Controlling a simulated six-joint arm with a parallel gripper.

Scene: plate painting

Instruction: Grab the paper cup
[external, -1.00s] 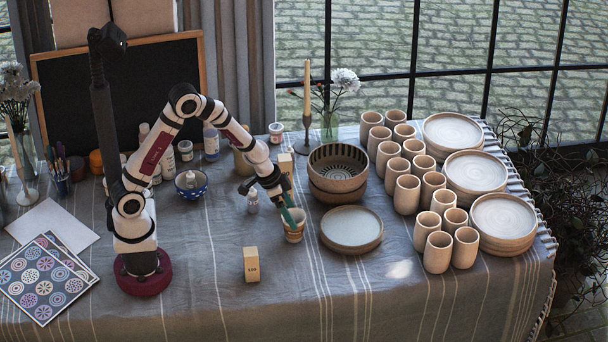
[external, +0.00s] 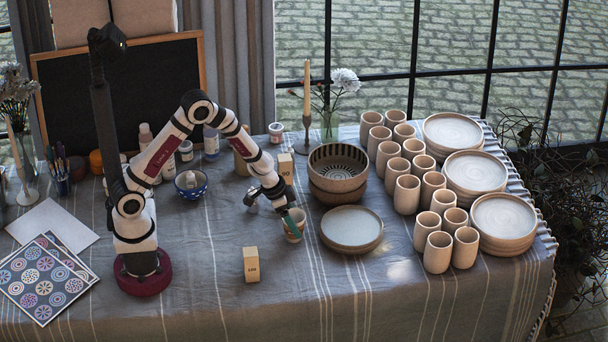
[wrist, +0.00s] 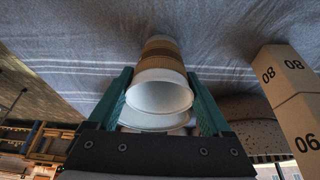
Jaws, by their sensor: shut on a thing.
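The paper cup (external: 292,232) is small, tan and white with brown bands. It is at the left of the stack of plates (external: 351,229). My gripper (external: 293,219) is shut on it, with teal fingers against its sides. In the wrist view, the cup (wrist: 161,72) sits between the two fingers (wrist: 160,108), its open white mouth facing the camera. The fingers partly hide the cup in the external view. I cannot tell whether its base touches the table.
Striped bowls (external: 338,172) stand behind the cup. A wooden block (external: 251,264) stands at front left, and numbered blocks (wrist: 287,90) show at right in the wrist view. Several clay cups (external: 406,194) stand farther right. The cloth in front of the cup is clear.

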